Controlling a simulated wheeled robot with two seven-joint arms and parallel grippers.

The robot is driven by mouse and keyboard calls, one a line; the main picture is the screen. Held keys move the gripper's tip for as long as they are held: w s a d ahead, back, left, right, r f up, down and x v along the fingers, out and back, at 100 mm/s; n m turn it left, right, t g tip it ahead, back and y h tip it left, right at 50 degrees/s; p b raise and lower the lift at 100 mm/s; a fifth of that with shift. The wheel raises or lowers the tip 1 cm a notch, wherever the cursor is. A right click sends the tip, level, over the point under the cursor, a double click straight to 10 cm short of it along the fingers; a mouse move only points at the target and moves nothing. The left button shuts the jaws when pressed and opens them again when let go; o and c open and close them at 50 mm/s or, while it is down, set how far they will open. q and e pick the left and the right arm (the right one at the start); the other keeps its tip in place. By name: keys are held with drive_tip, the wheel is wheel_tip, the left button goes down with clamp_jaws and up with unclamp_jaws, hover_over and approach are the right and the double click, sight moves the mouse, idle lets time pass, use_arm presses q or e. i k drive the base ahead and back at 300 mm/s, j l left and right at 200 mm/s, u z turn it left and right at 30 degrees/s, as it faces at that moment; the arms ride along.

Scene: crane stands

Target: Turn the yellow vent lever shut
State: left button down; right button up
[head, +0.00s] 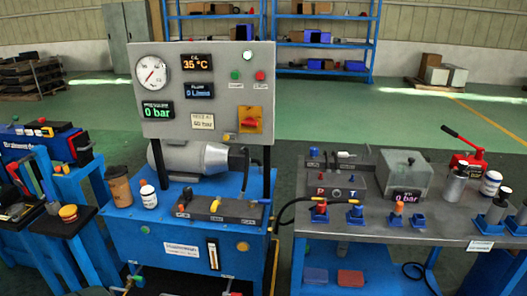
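A dark valve block (228,213) lies on top of the blue pump stand (160,230), in front of the grey motor (190,158). A small yellow handle (214,206) stands up from the middle of the block. Neither of my grippers can be made out in the head view.
A gauge panel (225,130) rises behind the block, with displays reading 35 °C and 0 bar. A brown cup (118,187) and white bottle (148,195) stand to the left. A grey bench (440,220) with fittings is on the right, with a black hose (285,208) between.

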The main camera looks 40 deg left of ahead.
sight(215, 205)
drive_tip(key=j+u, duration=0.15)
drive_tip(key=u, duration=1.5)
drive_tip(key=k+j, duration=0.05)
